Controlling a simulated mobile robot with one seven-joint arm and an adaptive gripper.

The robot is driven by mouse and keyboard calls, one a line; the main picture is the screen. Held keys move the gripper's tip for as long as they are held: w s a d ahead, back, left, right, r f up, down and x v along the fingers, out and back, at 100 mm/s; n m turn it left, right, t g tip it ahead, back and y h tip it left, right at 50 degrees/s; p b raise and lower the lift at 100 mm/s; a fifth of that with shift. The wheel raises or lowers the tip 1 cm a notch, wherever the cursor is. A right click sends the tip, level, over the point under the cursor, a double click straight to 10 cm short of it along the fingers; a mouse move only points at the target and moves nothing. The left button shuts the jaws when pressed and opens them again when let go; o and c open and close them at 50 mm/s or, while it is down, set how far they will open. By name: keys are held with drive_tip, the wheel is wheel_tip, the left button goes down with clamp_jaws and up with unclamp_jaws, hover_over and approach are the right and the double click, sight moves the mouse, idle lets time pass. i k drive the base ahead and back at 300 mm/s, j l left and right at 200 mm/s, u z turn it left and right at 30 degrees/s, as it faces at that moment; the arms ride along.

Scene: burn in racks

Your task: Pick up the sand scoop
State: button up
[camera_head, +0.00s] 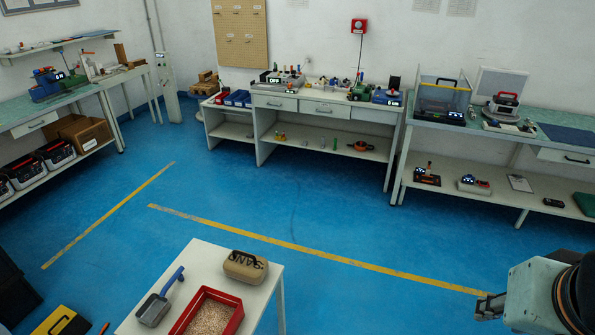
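The sand scoop (154,308) has a grey pan and a blue handle. It lies on a small white table (207,258) at the bottom of the view, its handle pointing up and to the right. A red tray (238,315) of pale grains stands to the right of the scoop. A tan bag (245,267) marked "SAND" lies behind the tray. My gripper (481,306) is at the lower right, well apart from the scoop and the table. It is small and seen from the side, so its opening is unclear.
Blue floor with yellow lines (300,251) lies open between the table and the benches. Workbenches (330,97) with equipment line the back wall, right and left. A yellow-and-black case (62,322) is on the floor at lower left.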

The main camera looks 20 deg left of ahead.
sight(152, 311)
drive_tip(key=i+u, duration=0.4)
drive_tip(key=i+l+u, duration=0.15)
drive_tip(key=i+u, duration=0.45)
drive_tip(key=u, duration=0.2)
drive_tip(key=i+u, duration=0.2)
drive_tip(key=u, duration=0.25)
drive_tip(key=i+u, duration=0.15)
drive_tip(key=u, duration=0.25)
